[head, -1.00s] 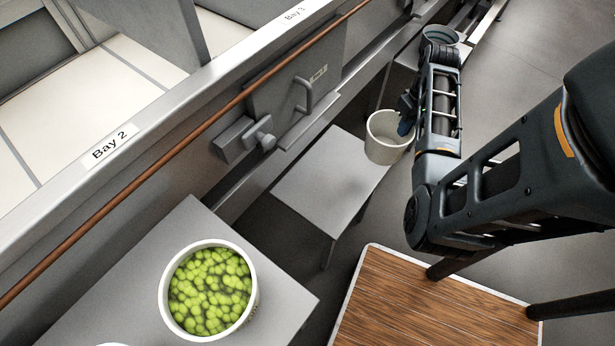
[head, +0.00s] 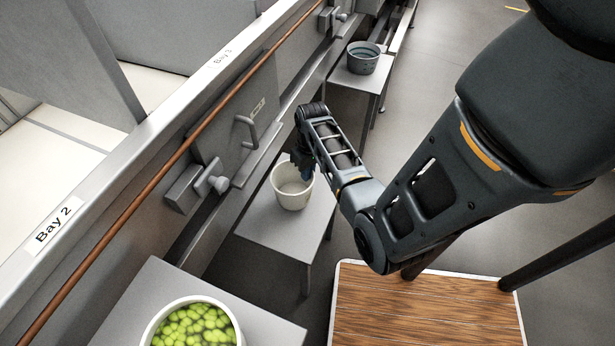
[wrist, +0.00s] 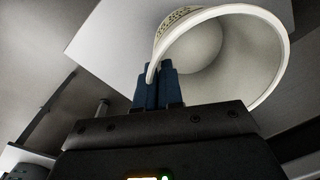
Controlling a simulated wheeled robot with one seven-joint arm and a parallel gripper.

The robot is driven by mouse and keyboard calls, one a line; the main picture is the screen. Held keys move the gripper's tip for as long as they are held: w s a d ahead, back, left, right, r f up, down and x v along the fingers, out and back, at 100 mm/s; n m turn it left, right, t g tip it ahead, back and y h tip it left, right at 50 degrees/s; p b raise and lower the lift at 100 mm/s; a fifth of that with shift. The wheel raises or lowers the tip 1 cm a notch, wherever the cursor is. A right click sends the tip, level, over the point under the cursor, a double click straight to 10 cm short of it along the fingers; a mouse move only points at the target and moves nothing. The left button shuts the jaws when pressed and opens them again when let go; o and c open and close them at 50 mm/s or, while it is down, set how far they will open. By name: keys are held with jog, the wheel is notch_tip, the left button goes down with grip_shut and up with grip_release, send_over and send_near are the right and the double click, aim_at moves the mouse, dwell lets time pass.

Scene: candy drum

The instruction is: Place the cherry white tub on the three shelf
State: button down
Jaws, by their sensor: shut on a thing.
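A white tub (head: 292,196), with no contents visible, is over the grey shelf (head: 272,236) below the bay labelled Bay 3 (head: 226,58). My gripper (head: 306,174) is shut on the tub's right rim. In the wrist view the blue fingers (wrist: 158,88) pinch the rim of the tub (wrist: 268,62), with the pale shelf (wrist: 110,38) behind it. Lettering on the tub's side is too small to read. I cannot tell whether its base touches the shelf.
A white tub of green candies (head: 190,328) stands on the nearer shelf (head: 150,285) by the Bay 2 label (head: 53,226). A grey-blue bucket (head: 363,58) stands on a farther shelf (head: 352,80). A wood-topped step (head: 420,308) is at the lower right. A brown rail (head: 150,190) runs along the bays.

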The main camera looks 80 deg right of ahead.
aim_at(293, 187)
jog(key=shift+f, duration=1.35)
jog(key=shift+f, duration=0.15)
jog(key=c, duration=1.3)
grip_release()
